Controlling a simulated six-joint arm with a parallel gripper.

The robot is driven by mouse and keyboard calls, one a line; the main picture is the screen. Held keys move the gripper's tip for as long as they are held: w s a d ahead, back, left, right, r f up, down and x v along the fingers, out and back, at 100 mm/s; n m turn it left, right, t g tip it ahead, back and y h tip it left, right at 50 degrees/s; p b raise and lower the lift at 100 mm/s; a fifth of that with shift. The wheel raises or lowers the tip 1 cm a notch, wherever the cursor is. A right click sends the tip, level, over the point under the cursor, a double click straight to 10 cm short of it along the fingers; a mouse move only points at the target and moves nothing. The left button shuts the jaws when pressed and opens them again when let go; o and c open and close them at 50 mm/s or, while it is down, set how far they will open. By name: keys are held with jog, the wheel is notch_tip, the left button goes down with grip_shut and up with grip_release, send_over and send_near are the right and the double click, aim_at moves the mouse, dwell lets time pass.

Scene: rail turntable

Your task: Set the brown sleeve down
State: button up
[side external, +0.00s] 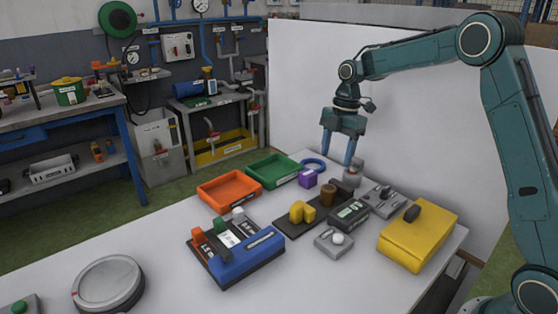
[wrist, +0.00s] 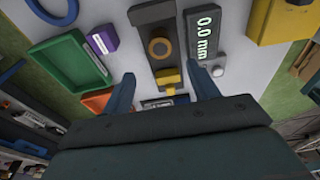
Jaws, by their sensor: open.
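The brown sleeve (side external: 328,195) stands upright on a dark rail plate (side external: 285,226), beside a yellow block (side external: 302,212). In the wrist view the sleeve (wrist: 160,47) shows from above as a brown ring with a dark centre, on the same dark plate. My gripper (side external: 338,158) hangs above the plate with its fingers pointing down, apart from the sleeve. It is open and nothing is between its fingers. In the wrist view the two fingertips (wrist: 160,73) are spread wide, one on each side of the plate.
A digital display (side external: 350,215) reading 0.0 mm stands close beside the plate. A purple block (side external: 308,179), green tray (side external: 273,182), orange tray (side external: 205,198), blue device (side external: 245,264) and yellow case (side external: 405,250) are around it.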

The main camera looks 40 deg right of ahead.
dwell(0.3)
jog(key=s+a+r+m+t+h, duration=0.1)
jog(key=s+a+r+m, duration=0.3)
jog(key=s+r, duration=0.25)
jog(key=s+a+r+m+t, duration=0.2)
jog(key=s+a+r+m, duration=0.25)
jog(key=s, duration=0.25)
jog(key=s+m+t, duration=0.1)
jog(key=s+m, duration=0.3)
jog(key=s, duration=0.5)
jog(key=s+a+f+m+t, duration=0.1)
jog(key=s+m, duration=0.4)
jog(key=s, duration=0.3)
jog(key=shift+s+a+f+t+h, duration=0.25)
jog(key=shift+s+f+t+h, duration=0.05)
jog(key=shift+s+h, duration=0.1)
